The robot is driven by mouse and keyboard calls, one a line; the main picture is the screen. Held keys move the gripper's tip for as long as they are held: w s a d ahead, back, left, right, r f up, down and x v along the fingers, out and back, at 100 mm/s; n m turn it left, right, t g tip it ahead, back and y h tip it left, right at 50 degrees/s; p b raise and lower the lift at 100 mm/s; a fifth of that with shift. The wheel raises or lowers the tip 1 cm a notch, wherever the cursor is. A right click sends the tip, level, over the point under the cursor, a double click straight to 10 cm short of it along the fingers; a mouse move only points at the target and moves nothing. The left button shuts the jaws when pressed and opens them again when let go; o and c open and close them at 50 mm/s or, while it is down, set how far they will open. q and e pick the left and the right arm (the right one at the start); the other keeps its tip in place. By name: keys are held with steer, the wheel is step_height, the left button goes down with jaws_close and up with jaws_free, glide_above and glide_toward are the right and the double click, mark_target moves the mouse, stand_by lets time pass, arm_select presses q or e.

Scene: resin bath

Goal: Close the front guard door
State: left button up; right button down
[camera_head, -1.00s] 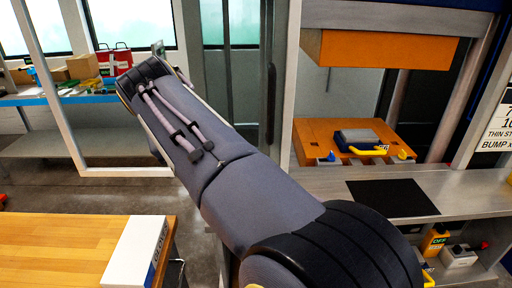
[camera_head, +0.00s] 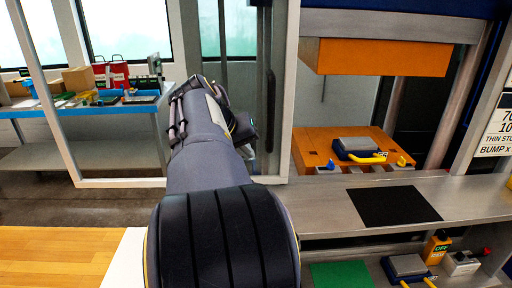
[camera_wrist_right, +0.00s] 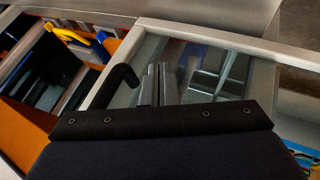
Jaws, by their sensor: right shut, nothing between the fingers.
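The front guard door (camera_head: 122,183) is a clear panel in a pale metal frame. In the head view it stands to the left of the press opening, leaving the opening uncovered. Its black bar handle (camera_head: 270,110) is upright near the door's right edge; the handle also shows in the right wrist view (camera_wrist_right: 116,82). My right gripper (camera_head: 247,135) is partly hidden by its own arm, just left of the handle. In the wrist view its fingers (camera_wrist_right: 159,84) are together and empty, in front of the glass beside the handle; contact cannot be told. My left gripper is out of view.
The press has an orange upper block (camera_head: 385,57) and an orange lower block (camera_head: 312,146) with a grey-and-blue mould on it. A metal ledge with a black mat (camera_head: 393,206) runs in front. A wooden bench (camera_head: 60,258) is at lower left, a blue shelf behind the door.

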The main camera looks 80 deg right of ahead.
steer(key=shift+s+d+r, duration=0.15)
steer(key=shift+s+d, duration=0.1)
steer(key=shift+s, duration=0.35)
steer(key=shift+s+d+r, duration=0.1)
steer(key=shift+s+d, duration=0.15)
steer(key=shift+s, duration=0.3)
